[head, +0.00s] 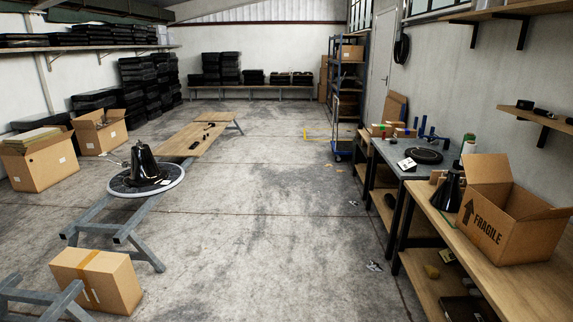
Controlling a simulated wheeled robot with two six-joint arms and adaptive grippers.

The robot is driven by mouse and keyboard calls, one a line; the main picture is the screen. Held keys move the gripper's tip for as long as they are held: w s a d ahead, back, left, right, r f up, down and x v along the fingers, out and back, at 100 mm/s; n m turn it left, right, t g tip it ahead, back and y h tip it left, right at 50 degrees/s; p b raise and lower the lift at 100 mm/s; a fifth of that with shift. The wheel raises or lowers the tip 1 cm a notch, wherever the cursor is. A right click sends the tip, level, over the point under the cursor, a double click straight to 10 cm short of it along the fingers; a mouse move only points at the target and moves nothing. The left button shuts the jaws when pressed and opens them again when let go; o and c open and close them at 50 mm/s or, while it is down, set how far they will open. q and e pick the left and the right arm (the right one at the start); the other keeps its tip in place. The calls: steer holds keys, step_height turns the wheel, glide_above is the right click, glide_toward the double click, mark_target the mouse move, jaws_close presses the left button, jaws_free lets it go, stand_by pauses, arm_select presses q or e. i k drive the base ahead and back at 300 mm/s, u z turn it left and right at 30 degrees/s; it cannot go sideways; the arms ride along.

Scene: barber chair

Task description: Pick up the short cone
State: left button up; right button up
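Two black cone-shaped things are in view. One glossy black cone (145,164) stands upright on a round disc (172,183) at the left, on a grey trestle. The other black cone (447,193) stands on the wooden bench at the right, beside the open box, which partly hides it. I cannot tell for sure which of them is the short cone. Neither of my grippers is in the head view.
An open "FRAGILE" cardboard box (507,226) sits on the right wooden bench (500,280). A grey-topped table (390,151) stands beyond it. Cardboard boxes (97,280) and (42,168) and trestle legs (146,253) are at the left. The middle floor is mostly clear.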

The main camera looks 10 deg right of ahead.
mark_target(448, 198)
steer(key=z, duration=0.2)
steer(key=i, duration=1.25)
steer(key=z, duration=1.2)
steer(key=i, duration=1)
steer(key=z, duration=0.85)
